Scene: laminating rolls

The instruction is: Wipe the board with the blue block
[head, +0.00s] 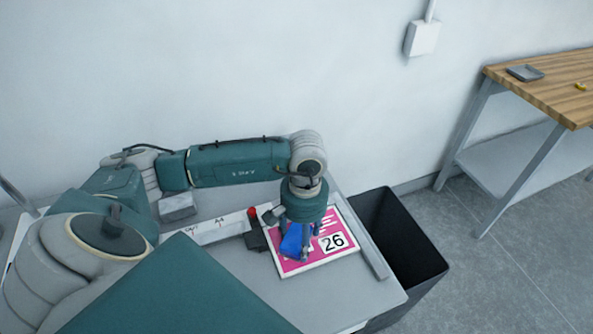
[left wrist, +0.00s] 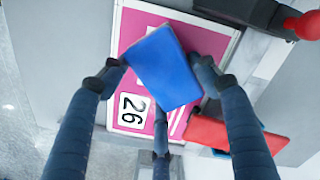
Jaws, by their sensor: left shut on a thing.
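The board (head: 290,267) is pink with a white border, white lines and a black 26 on a white patch. It lies flat on the grey table, and it also shows in the left wrist view (left wrist: 133,88). My left gripper (head: 297,250) points down over the board and is shut on the blue block (head: 291,240). In the left wrist view the blue block (left wrist: 165,68) sits tilted between the fingers, over the board's middle. I cannot tell whether its underside touches the board. My right gripper is out of view.
A red block (left wrist: 235,135) shows in the left wrist view. A black bin (head: 428,262) stands right of the table. A wooden-topped bench (head: 550,90) stands farther right.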

